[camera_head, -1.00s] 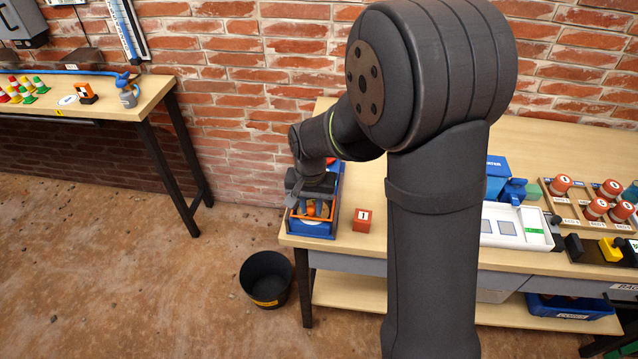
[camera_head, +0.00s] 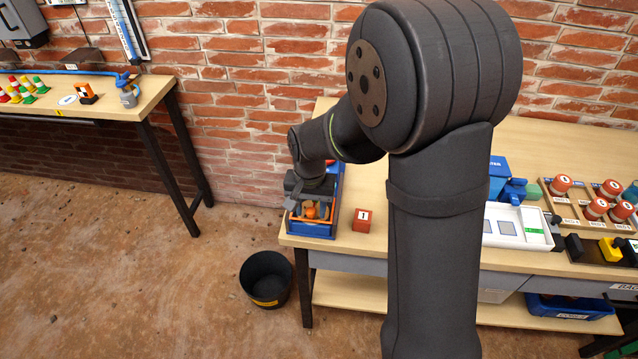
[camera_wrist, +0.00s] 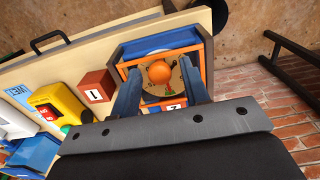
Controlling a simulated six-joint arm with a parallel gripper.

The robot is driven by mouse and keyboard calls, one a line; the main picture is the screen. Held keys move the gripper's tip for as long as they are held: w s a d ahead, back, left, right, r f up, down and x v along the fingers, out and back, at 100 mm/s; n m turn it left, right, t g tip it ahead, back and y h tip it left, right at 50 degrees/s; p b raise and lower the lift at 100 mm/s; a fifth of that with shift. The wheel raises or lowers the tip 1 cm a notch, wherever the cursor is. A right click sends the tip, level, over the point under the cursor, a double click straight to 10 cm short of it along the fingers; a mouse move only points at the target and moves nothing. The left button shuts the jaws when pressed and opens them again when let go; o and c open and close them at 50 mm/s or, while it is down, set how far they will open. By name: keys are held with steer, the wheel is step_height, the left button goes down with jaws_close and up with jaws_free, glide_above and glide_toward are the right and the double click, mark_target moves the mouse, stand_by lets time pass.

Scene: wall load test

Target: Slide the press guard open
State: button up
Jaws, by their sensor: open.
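The press is a blue box (camera_head: 310,230) at the near left corner of the workbench. Its guard (camera_wrist: 208,62) has an orange frame with a round orange knob (camera_wrist: 160,72), and the knob also shows in the head view (camera_head: 312,211). My gripper (camera_wrist: 159,66) is open above the guard. In the wrist view its two fingers lie on either side of the knob, with gaps between; contact and exact height cannot be told. The gripper's body hides part of the box in the head view (camera_head: 309,198).
A red block marked 1 (camera_head: 362,220) stands just right of the press. A black bucket (camera_head: 267,279) is on the floor below. A white tray (camera_head: 515,228) and red cylinders (camera_head: 597,208) lie farther right. The brick wall (camera_head: 250,110) is behind.

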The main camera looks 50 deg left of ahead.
mark_target(311, 210)
steer(key=shift+r, duration=3.5)
steer(key=shift+f, duration=3.55)
